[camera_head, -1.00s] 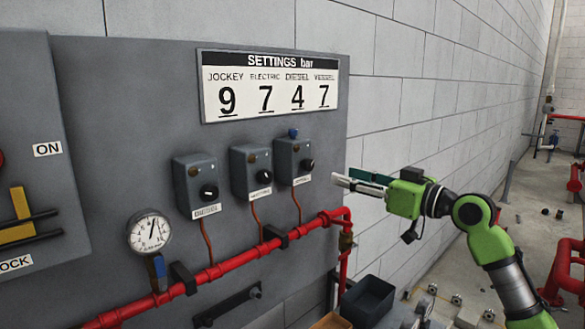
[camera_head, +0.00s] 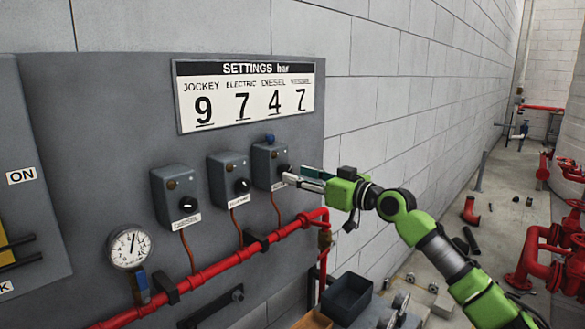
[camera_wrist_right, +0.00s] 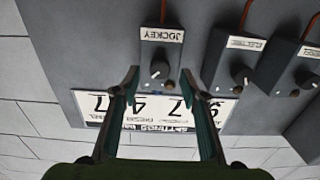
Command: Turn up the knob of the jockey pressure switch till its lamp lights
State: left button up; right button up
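The jockey pressure switch (camera_head: 264,160) is the rightmost of three grey boxes on the panel. Its label reads JOCKEY in the right wrist view (camera_wrist_right: 161,35). Its black knob (camera_wrist_right: 159,71) has a white pointer mark. Its small lamp (camera_wrist_right: 170,85) looks dull brownish-red, not bright. My right gripper (camera_head: 291,178) is at the front of this switch. In the right wrist view its two fingers (camera_wrist_right: 160,76) are apart, one on each side of the knob, with gaps visible. Contact with the knob cannot be told. My left gripper is not in view.
The settings board (camera_head: 250,93) above reads jockey 9. The electric switch (camera_head: 229,180) and diesel switch (camera_head: 174,198) stand to the left. A red pipe (camera_head: 235,260) and pressure gauge (camera_head: 130,248) are below. A dark bin (camera_head: 347,299) lies lower right.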

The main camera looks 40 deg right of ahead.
aim_at(288, 171)
jog(key=shift+w+a+p, duration=0.1)
jog(key=shift+w+p, duration=0.45)
jog(key=shift+w, duration=0.95)
jog(key=c, duration=1.1)
